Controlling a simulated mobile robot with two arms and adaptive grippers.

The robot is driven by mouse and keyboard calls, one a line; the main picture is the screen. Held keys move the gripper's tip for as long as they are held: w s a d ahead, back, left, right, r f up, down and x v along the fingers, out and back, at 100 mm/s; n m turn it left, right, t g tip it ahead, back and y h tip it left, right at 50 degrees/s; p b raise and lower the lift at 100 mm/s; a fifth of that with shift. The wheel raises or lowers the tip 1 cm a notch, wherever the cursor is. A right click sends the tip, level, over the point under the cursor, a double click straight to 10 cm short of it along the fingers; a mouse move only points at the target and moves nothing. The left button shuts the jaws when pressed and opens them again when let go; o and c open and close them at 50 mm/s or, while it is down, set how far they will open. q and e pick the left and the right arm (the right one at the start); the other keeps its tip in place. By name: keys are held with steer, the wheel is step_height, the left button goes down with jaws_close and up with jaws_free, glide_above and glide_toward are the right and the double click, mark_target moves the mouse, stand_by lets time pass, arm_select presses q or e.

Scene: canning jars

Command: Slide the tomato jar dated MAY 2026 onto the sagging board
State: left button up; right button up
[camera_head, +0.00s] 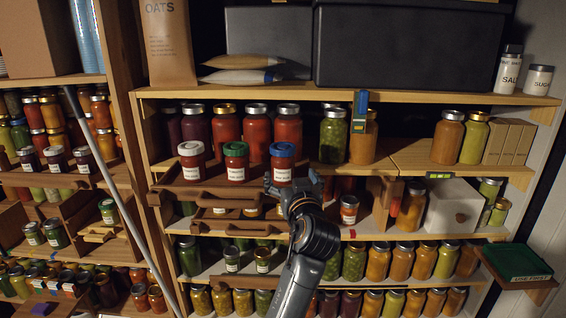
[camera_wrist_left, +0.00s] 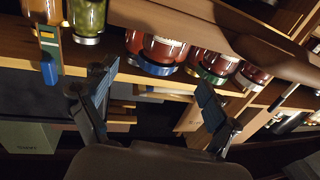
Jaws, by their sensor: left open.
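Which is dated MAY 2026 I cannot tell. The middle shelf has a left board (camera_head: 385,168) and a right board (camera_head: 415,160), meeting at a seam; which one sags is unclear. My left gripper (camera_head: 291,184) is open and empty, just below and in front of the blue-lidded jar. In the left wrist view its fingers (camera_wrist_left: 155,82) are spread, with the blue-lidded jar (camera_wrist_left: 163,50) beyond them, upside down.
A blue and yellow upright piece (camera_head: 360,110) stands at the shelf edge, right of the tray. Red and green jars (camera_head: 333,136) fill the shelf behind. A green level (camera_head: 439,175) and a white box (camera_head: 455,205) sit below the right board, which has free room at its left.

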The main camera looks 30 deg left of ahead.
mark_target(285, 164)
arm_select(q)
steer(key=p+x, duration=0.1)
steer(key=x, duration=0.5)
steer(key=shift+w+a+p, duration=0.25)
steer(key=shift+p, duration=0.3)
steer(key=p+x, duration=0.1)
steer(key=x, duration=0.2)
steer(key=shift+w+a+f+p, duration=0.1)
steer(key=shift+w+a+p, duration=0.1)
steer(key=shift+p, duration=0.2)
steer(key=shift+w+a+f, duration=0.2)
steer(key=shift+w+a, duration=0.05)
steer(key=shift+a, duration=0.1)
steer(key=shift+d, duration=0.1)
steer(key=shift+c, duration=1.1)
steer(key=shift+r, duration=0.1)
steer(key=c, duration=1.4)
